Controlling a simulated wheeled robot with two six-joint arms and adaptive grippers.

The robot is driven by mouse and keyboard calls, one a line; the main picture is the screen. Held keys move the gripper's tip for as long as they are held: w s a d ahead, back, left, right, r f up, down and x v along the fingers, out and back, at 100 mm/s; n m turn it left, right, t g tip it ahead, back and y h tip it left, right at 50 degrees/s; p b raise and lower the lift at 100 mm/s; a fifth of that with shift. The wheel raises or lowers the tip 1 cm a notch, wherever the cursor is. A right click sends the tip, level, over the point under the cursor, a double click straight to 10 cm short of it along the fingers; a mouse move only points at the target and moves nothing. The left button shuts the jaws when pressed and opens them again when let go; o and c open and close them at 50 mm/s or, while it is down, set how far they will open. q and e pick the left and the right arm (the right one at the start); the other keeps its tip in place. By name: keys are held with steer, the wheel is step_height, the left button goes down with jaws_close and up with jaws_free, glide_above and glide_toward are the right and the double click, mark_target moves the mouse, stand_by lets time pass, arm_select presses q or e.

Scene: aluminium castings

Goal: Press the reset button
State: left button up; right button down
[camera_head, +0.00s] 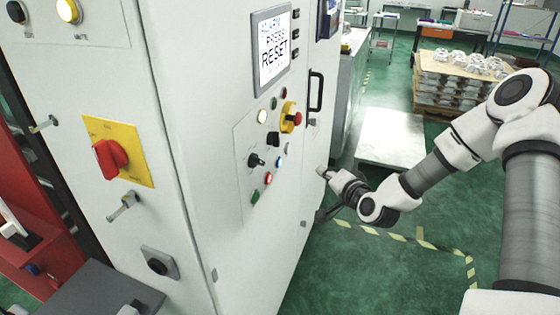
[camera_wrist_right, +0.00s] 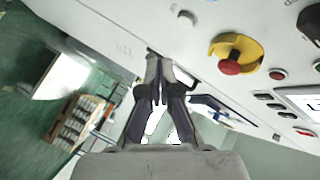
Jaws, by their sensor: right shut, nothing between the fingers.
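A control panel (camera_head: 243,143) is on the side of a large white cabinet. It carries a blue button (camera_head: 277,162), a white one (camera_head: 289,148), a red one (camera_head: 268,178) and a green one (camera_head: 255,196). I cannot read which is the reset button. The screen (camera_head: 273,50) above shows words including "PRESS" and "RESET". My right gripper (camera_head: 323,173) is shut and empty, to the right of the panel and close to the cabinet. In the right wrist view its fingertips (camera_wrist_right: 159,63) point towards the cabinet face, beside a pale round button (camera_wrist_right: 187,18). My left gripper is not in view.
A red emergency stop on a yellow base (camera_head: 291,117) juts from the panel; it also shows in the wrist view (camera_wrist_right: 230,66). A black door handle (camera_head: 316,92) is at right. A red-yellow rotary switch (camera_head: 112,157) is on the cabinet's left face. Castings (camera_head: 465,64) stand behind.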

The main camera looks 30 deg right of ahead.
mark_target(278, 162)
steer(key=shift+a, duration=0.1)
steer(key=w+a+b, duration=0.5)
steer(key=w, duration=0.1)
steer(key=shift+w+a, duration=0.25)
steer(key=shift+w, duration=0.05)
stand_by(0.3)
steer(key=shift+w+b, duration=0.1)
steer(key=shift+b, duration=0.2)
stand_by(0.7)
steer(key=shift+w+a, duration=0.25)
steer(key=shift+a, duration=0.05)
